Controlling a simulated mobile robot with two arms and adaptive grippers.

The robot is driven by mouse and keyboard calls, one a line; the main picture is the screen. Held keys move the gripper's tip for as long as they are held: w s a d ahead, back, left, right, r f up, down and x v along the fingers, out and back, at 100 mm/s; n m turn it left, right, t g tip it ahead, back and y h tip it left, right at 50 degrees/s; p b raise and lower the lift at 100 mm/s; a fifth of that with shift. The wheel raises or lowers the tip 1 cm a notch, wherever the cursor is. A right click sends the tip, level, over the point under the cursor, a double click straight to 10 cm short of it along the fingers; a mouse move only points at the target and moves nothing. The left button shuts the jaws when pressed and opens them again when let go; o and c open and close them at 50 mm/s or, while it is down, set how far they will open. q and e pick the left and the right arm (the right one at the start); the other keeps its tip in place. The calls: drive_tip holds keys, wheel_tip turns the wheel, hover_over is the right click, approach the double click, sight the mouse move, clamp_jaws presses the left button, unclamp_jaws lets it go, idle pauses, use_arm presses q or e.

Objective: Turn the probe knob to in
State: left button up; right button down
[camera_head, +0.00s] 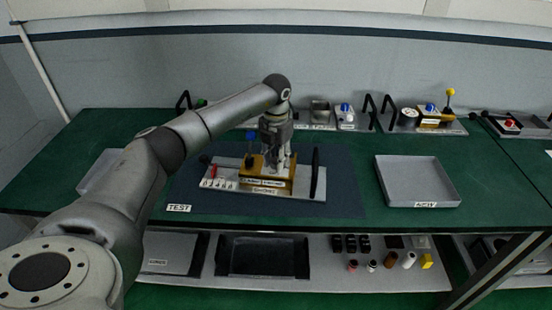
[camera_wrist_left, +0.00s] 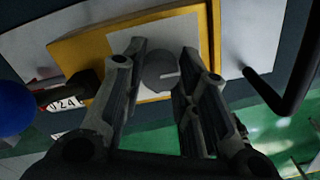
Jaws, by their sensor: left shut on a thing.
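The probe knob (camera_wrist_left: 161,72) is a round grey knob with a light pointer line, on a pale plate of the yellow-framed unit in the left wrist view. My left gripper (camera_wrist_left: 162,75) points down at it, with a finger on each side of the knob, shut on it. In the head view the orange-yellow unit (camera_head: 266,181) sits on a grey tray on the dark TEST mat, and my left gripper (camera_head: 272,152) is over its top. The knob itself is hidden there by the gripper. My right gripper is not in view.
A blue-topped lever (camera_head: 250,137) stands at the unit's left, and a black handle (camera_head: 318,172) rises at the tray's right end. An empty grey NEW tray (camera_head: 448,178) is to the right. Other devices line the back of the green table (camera_head: 350,197).

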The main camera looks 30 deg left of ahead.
use_arm(q)
drive_tip(key=o, duration=1.1)
drive_tip(key=shift+c, duration=0.2)
wheel_tip(320, 180, up, 12)
